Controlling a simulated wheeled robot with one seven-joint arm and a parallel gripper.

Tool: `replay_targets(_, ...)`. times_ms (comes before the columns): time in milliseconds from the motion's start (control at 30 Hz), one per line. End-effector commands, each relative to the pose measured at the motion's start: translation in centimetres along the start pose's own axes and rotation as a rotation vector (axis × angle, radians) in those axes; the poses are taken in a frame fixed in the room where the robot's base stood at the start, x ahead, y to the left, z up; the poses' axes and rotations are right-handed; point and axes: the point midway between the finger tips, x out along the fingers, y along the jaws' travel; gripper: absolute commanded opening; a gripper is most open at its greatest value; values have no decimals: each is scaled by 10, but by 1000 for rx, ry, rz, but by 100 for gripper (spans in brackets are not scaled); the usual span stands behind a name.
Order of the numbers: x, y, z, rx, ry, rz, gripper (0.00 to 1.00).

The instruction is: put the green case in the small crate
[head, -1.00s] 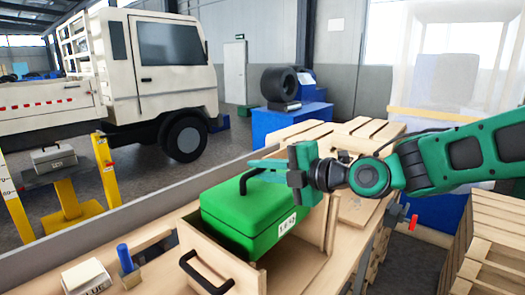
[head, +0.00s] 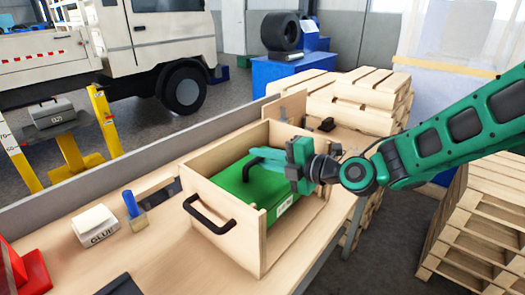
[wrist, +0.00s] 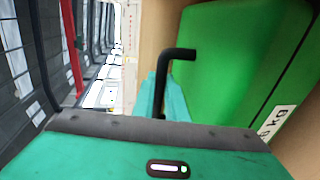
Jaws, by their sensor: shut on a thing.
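The green case (head: 240,184) sits down inside the small wooden crate (head: 240,247), its top below the crate's rim in the head view. In the wrist view the green case (wrist: 225,65) fills the right side, with a white label on it. My gripper (head: 262,158) is over the case, shut on its black handle (wrist: 178,55). In the head view the fingers hide most of that handle. The crate has a black handle of its own on its near wall. Whether the case touches the crate's floor is hidden.
A red object (head: 25,268) is at the near left. Wooden pallets (head: 350,100) are stacked behind. A grey ledge runs along the bench's far edge.

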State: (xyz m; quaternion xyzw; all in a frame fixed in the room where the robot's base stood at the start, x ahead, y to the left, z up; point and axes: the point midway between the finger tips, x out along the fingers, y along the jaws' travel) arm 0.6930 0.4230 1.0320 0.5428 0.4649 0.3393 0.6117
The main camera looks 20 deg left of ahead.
Motion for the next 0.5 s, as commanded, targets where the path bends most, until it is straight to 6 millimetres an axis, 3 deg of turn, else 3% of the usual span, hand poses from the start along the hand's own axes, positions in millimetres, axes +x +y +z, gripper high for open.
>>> replay_targets(200,4,-16,0,0,0,6,0)
replay_targets(500,4,-17,1,-1,-1,7,0)
